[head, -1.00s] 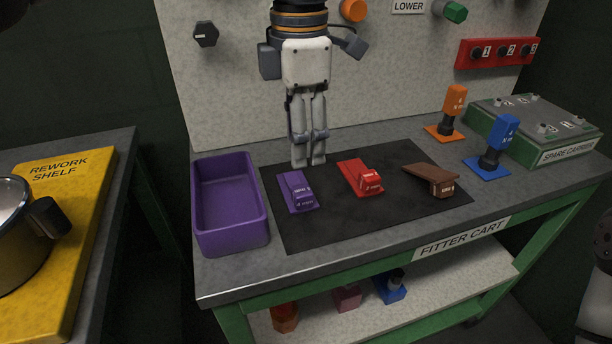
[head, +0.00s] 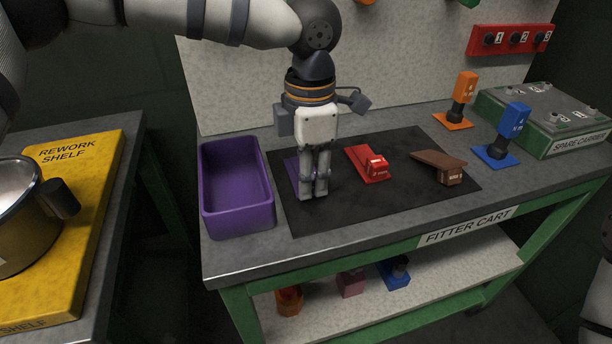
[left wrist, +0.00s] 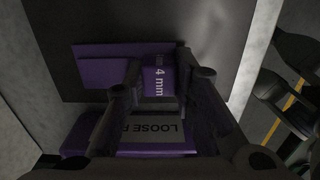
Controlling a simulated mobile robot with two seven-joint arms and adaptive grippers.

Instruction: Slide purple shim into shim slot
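The purple shim (head: 291,166) lies flat on the dark mat (head: 400,205), largely hidden behind my left gripper in the head view. My left gripper (head: 313,190) points down over it. In the left wrist view its two fingers (left wrist: 165,85) stand on either side of the shim's raised block (left wrist: 157,80), marked "4 mm". The fingers are spaced about the block's width; whether they press on it cannot be seen. I cannot make out a shim slot. My right gripper is not in view.
The purple bin (head: 208,190) stands just left of the mat. A red shim (head: 368,163) and a brown piece (head: 440,165) lie to the right. Orange (head: 463,98) and blue (head: 512,130) handled pieces and the spare carrier (head: 560,118) stand further right.

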